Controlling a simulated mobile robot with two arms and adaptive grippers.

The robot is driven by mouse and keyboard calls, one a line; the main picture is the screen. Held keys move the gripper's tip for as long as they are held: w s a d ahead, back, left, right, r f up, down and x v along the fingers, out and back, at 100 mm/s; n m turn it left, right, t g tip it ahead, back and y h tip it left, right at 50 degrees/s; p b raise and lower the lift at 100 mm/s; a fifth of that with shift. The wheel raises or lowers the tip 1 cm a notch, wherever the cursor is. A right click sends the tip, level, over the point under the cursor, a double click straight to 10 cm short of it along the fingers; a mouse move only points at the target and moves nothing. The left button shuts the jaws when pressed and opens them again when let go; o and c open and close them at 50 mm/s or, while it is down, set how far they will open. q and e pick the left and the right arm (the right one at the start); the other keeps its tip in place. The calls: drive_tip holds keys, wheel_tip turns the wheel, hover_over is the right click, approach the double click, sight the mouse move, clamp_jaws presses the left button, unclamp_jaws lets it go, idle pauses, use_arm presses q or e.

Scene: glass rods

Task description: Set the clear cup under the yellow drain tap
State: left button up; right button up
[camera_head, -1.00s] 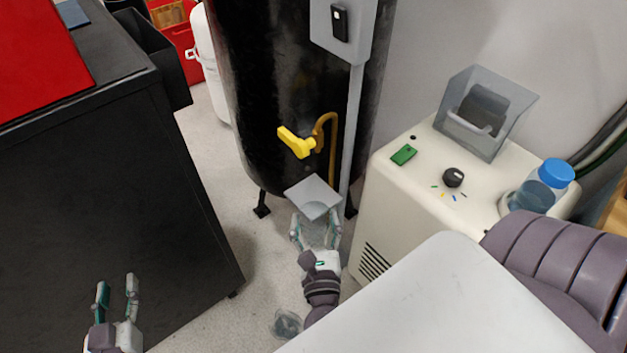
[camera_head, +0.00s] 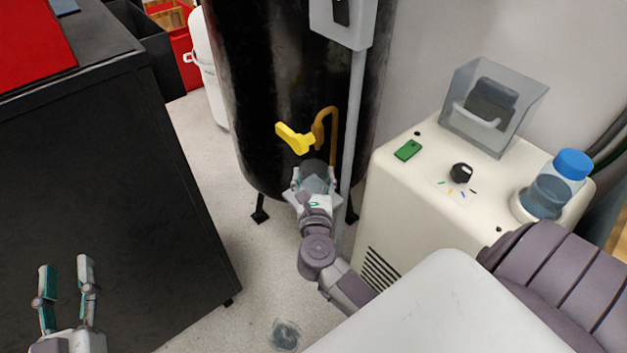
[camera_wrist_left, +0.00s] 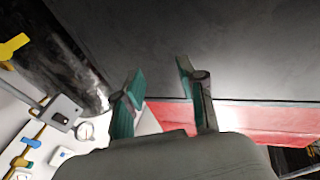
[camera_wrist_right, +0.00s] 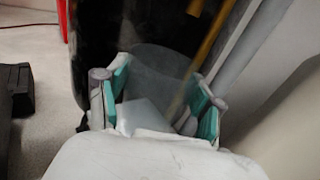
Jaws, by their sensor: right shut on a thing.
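The yellow drain tap (camera_head: 295,139) sticks out from the lower front of the black tank (camera_head: 275,90); it also shows in the right wrist view (camera_wrist_right: 195,7). My right gripper (camera_head: 315,178) is shut on the clear cup (camera_head: 317,170), close below the tap. In the right wrist view the cup (camera_wrist_right: 158,72) sits between the teal finger pads, its rim facing the tank. Whether the cup touches the tap cannot be told. My left gripper (camera_head: 67,275) is open and empty in front of the black cabinet; in the left wrist view its fingers (camera_wrist_left: 158,100) stand apart.
A cream machine (camera_head: 440,200) with a knob, a clear bin (camera_head: 490,105) and a blue-capped bottle (camera_head: 555,185) stands right of the tank. A grey upright post (camera_head: 353,130) runs beside the tap. The black cabinet (camera_head: 100,180) is at left. A clear object (camera_head: 285,335) lies on the floor.

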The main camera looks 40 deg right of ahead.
sight(314, 177)
drive_tip(key=shift+w+d, duration=0.4)
drive_tip(key=shift+w, duration=0.15)
drive_tip(key=f, duration=0.1)
drive_tip(key=f+b, duration=0.2)
drive_tip(key=shift+w+d+f, duration=0.2)
drive_tip(key=shift+w, duration=0.1)
use_arm(q)
drive_tip(key=s+r+t+h, duration=0.1)
drive_tip(key=s+r+t, duration=0.3)
drive_tip(key=r, duration=0.4)
drive_tip(key=shift+t+h, duration=0.4)
drive_tip(key=shift+t, duration=0.5)
drive_tip(key=shift+s+r+h, duration=0.1)
drive_tip(key=shift+s+h, duration=0.15)
drive_tip(key=shift+h, duration=0.05)
use_arm(e)
drive_tip(key=shift+f, duration=0.1)
drive_tip(key=o, duration=1.1)
use_arm(q)
drive_tip(key=shift+s+r+t, duration=0.15)
drive_tip(key=shift+t, duration=0.15)
use_arm(e)
drive_tip(key=shift+o, duration=0.2)
